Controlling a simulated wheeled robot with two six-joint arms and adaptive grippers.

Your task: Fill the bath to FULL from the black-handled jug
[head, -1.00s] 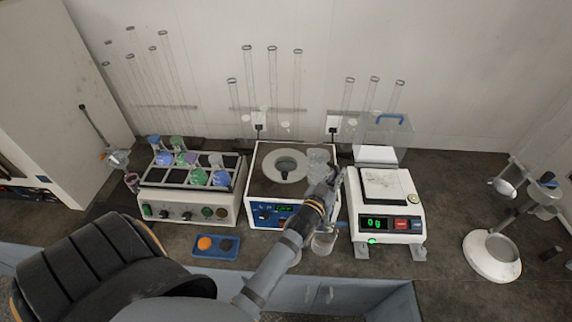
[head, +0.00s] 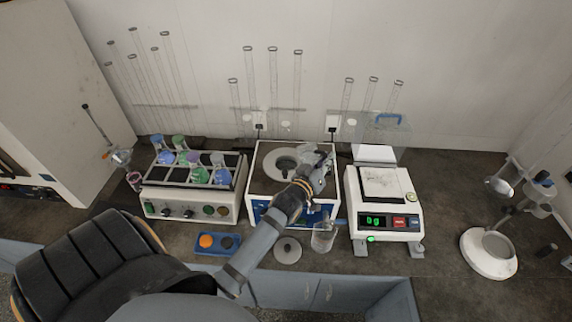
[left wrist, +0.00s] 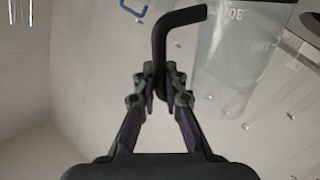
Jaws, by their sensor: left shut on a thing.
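My left gripper (head: 318,172) is over the right part of the middle white unit in the head view. In the left wrist view, the fingers (left wrist: 160,90) are shut on the black handle (left wrist: 162,45) of a clear jug (left wrist: 235,45) with white graduations. The jug is hard to make out behind the gripper in the head view; its tilt is unclear. The bath appears to be the middle white unit (head: 264,185), with a round opening (head: 285,164) left of my gripper. Its water level and any FULL mark are not readable. My right gripper is not in view.
A flask rack unit (head: 187,202) stands left and a balance (head: 385,228) right. A clear beaker (head: 323,237), a grey knobbed disc (head: 288,250) and a blue tray (head: 217,245) lie in front. Glass tubes line the wall. A white-based stand (head: 490,254) is far right.

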